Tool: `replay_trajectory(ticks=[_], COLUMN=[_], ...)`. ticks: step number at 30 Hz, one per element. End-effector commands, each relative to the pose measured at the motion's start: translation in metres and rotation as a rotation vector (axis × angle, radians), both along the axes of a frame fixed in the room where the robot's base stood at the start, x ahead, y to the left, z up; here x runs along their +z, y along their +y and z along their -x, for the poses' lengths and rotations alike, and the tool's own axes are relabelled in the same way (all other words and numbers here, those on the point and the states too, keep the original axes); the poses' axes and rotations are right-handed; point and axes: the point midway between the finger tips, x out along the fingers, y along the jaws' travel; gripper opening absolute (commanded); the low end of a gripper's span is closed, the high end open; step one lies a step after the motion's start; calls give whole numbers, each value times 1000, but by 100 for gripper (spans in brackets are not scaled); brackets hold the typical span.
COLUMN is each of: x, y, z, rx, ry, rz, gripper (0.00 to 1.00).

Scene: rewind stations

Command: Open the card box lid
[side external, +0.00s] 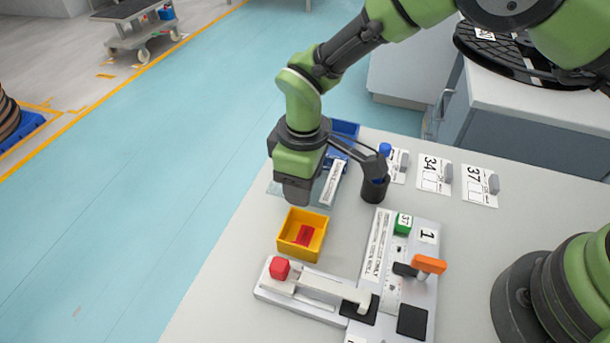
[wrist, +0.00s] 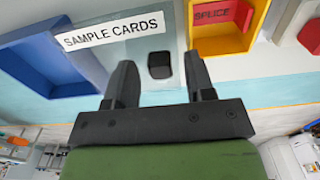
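The card box lid (wrist: 105,62) is a see-through panel with a white SAMPLE CARDS label (wrist: 112,32) and a small black knob (wrist: 160,65). The lid appears to lie flat and shut. In the side view the label strip (side external: 334,182) shows beside my gripper (side external: 297,196), which hides much of the lid and the knob. In the wrist view my gripper (wrist: 159,72) is open, with one finger on each side of the knob and a visible gap to both. I cannot tell how far the fingertips are above the lid.
A yellow tray (side external: 287,245) with a red SPLICE label stands close in front of my gripper. A blue bin (side external: 346,129) is behind the box. A fixture with a red-knobbed lever (side external: 330,290) lies at the front.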

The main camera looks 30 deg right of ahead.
Motion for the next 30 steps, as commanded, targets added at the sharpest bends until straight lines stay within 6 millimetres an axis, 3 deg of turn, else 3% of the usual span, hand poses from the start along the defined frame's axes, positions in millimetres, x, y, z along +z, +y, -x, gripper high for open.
replay_trajectory(ticks=[10, 22, 30], x=[6, 78, 99], y=[0, 0, 0], z=[0, 0, 0], rx=[-1, -1, 0], ry=[2, -2, 1], rz=[1, -2, 1], gripper=[49, 49, 49])
